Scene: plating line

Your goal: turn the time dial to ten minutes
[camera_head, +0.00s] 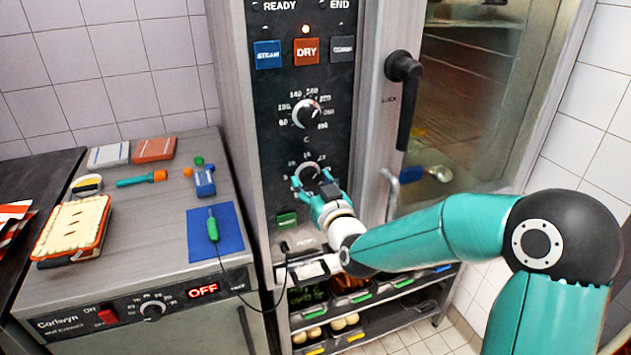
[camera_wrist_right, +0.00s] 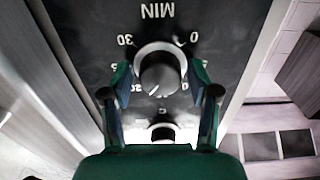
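The time dial (camera_head: 308,173) is the lower round knob on the oven's black panel. It also shows in the right wrist view (camera_wrist_right: 160,74), with upside-down "MIN" lettering above it. Its white pointer mark is toward the lower left there; fingers and blur hide some scale numbers, so I cannot read its exact setting. My right gripper (camera_head: 322,196) is at the dial in the head view. In the wrist view its two fingers (camera_wrist_right: 160,88) stand open on either side of the dial, with gaps visible. My left gripper is not in view.
Above is the temperature dial (camera_head: 306,115), with a lit DRY button (camera_head: 306,51) higher up. The black door handle (camera_head: 404,95) sticks out to the right. A green button (camera_head: 287,220) is below the dial.

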